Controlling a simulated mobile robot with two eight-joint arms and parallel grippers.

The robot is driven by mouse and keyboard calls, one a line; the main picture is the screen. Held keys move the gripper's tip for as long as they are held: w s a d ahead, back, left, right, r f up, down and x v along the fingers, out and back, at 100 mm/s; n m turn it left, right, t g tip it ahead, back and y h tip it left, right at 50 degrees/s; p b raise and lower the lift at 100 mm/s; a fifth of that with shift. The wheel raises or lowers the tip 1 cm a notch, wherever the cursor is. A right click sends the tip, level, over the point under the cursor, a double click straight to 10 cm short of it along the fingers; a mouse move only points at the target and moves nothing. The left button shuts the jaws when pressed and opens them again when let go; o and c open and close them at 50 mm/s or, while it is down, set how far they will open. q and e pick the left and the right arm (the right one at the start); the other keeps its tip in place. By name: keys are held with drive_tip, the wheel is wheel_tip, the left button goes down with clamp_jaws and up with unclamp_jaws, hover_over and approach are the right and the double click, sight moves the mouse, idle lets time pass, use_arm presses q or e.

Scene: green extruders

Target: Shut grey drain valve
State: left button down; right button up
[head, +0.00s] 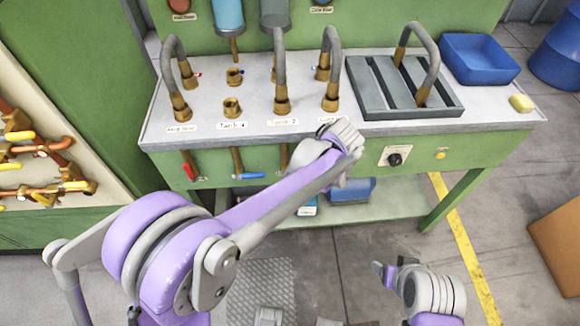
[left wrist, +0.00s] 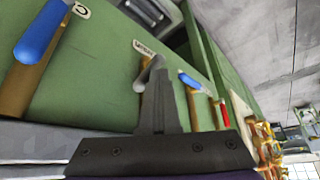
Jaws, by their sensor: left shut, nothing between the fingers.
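The grey drain valve handle (left wrist: 142,80) shows in the left wrist view, on the green front panel in front of a brass pipe. My left gripper (left wrist: 160,78) is shut and empty, its fingers close beside the grey handle; I cannot tell if they touch it. In the head view a brass pipe (head: 284,155) of this row shows, but its handle is hidden by my left arm. The left fingertips are also hidden there. My right gripper (head: 384,272) hangs low in front of the bench, away from the valves; its finger opening is unclear.
Neighbouring valves have a red handle (head: 189,171) and a blue handle (head: 250,175). Another blue handle (left wrist: 40,30) lies on the other side of the grey one in the left wrist view. A black knob (head: 395,159) is to the right. The floor in front is mostly clear.

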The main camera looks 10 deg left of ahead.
use_arm(q)
drive_tip(key=shift+g+y, duration=0.3)
drive_tip(key=shift+y, duration=0.6)
drive_tip(key=d+f, duration=0.1)
drive_tip(key=w+d+f+b, duration=0.1)
drive_tip(key=d, duration=0.1)
drive_tip(key=shift+d+f, duration=0.1)
drive_tip(key=shift+f, duration=0.3)
drive_tip(key=shift+s+a+f, duration=0.1)
drive_tip(key=shift+s+a, duration=0.05)
drive_tip(key=shift+a, duration=0.25)
drive_tip(key=shift+s+a+f, duration=0.1)
drive_tip(key=shift+a, duration=0.3)
drive_tip(key=shift+r, duration=0.1)
